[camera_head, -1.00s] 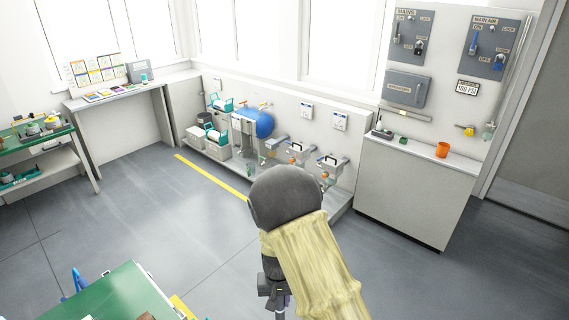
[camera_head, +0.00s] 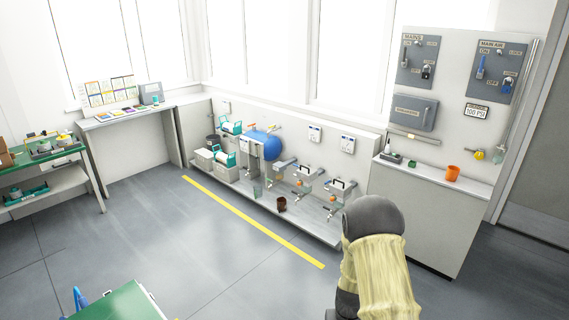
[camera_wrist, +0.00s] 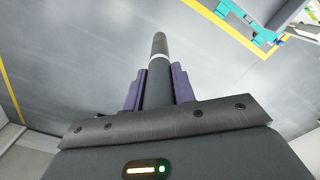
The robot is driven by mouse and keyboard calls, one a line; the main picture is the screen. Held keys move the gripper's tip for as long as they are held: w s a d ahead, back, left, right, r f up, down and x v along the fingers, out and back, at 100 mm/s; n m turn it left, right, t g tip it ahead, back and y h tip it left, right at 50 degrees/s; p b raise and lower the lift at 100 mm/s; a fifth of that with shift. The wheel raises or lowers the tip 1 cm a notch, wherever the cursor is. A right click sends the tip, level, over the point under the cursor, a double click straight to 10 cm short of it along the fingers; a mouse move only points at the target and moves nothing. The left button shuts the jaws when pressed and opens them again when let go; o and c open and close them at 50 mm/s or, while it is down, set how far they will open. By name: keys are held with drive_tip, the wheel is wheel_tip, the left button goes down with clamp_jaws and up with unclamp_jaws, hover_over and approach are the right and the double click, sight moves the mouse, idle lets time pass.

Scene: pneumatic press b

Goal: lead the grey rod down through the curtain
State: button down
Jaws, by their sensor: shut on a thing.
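The grey rod (camera_wrist: 159,50) shows in the wrist view, with a dark tip and a white band around it. My gripper (camera_wrist: 157,86) is shut on the rod, its purple fingers on either side. The rod points away from the palm, over bare grey floor, its tip apart from anything I can make out. In the head view my arm hides the gripper and rod or they lie outside the picture. I cannot make out a curtain in either view.
A low bench (camera_head: 320,231) with a blue tank (camera_head: 265,146) stands along the wall. A green table (camera_head: 112,301) is at lower left. A teal frame (camera_wrist: 250,28) shows at the wrist view's upper right. Mid-floor is clear.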

drive_tip(key=s+f, duration=0.4)
drive_tip(key=f, duration=1.1)
